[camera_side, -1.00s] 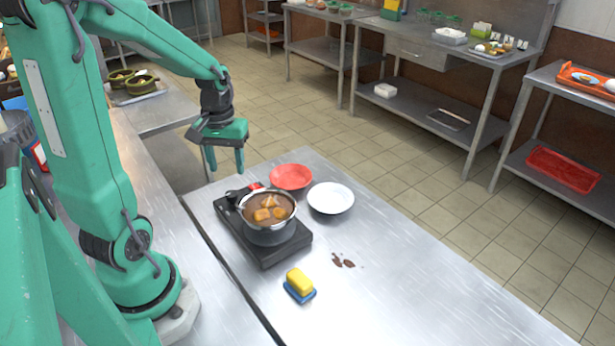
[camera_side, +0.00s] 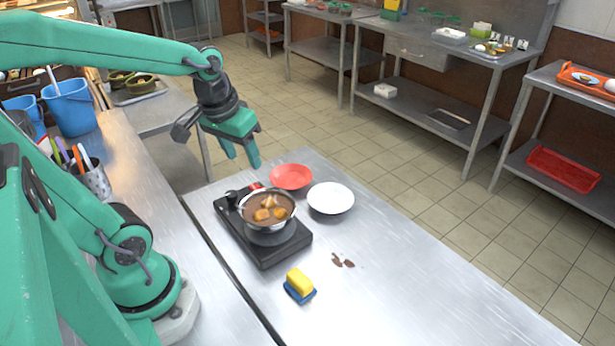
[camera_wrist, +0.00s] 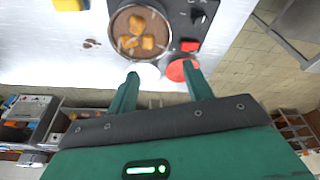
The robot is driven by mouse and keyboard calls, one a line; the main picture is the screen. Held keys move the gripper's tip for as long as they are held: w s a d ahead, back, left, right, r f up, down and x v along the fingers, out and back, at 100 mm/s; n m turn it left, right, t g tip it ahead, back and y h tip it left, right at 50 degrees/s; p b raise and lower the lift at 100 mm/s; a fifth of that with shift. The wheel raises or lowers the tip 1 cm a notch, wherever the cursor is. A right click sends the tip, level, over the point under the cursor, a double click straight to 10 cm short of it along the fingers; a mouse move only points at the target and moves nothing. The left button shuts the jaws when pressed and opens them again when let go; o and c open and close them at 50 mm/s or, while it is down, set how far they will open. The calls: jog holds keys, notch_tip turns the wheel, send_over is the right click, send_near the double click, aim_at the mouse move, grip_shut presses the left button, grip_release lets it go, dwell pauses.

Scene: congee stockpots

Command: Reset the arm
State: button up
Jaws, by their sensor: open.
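My gripper (camera_side: 240,160) is open and empty in the air above the back left end of the steel table, behind the pot and the bowls. Its two green fingers (camera_wrist: 160,82) show spread apart in the wrist view. A steel pot (camera_side: 268,234) of brown broth with several tan chunks stands on a black portable stove (camera_side: 292,246). The pot also shows at the top of the wrist view (camera_wrist: 112,35). My gripper touches none of these things.
A red bowl (camera_side: 291,177) and a white plate (camera_side: 331,198) stand behind the pot. A yellow sponge (camera_side: 299,281) sits on a blue holder (camera_side: 300,293). Brown spill marks (camera_side: 342,261) lie right of the stove. Blue buckets (camera_side: 72,108) and a utensil holder (camera_side: 97,180) stand on the left counter. The table's right side is clear.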

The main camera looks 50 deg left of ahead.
jog(key=s+d+r+m+t, duration=0.2)
jog(key=s+d+r+m, duration=0.1)
jog(key=d, duration=0.3)
jog(key=shift+s+d+r+m+t+h, duration=0.2)
jog(key=shift+d+r+m+t+h, duration=0.1)
jog(key=shift+r+m+h, duration=0.15)
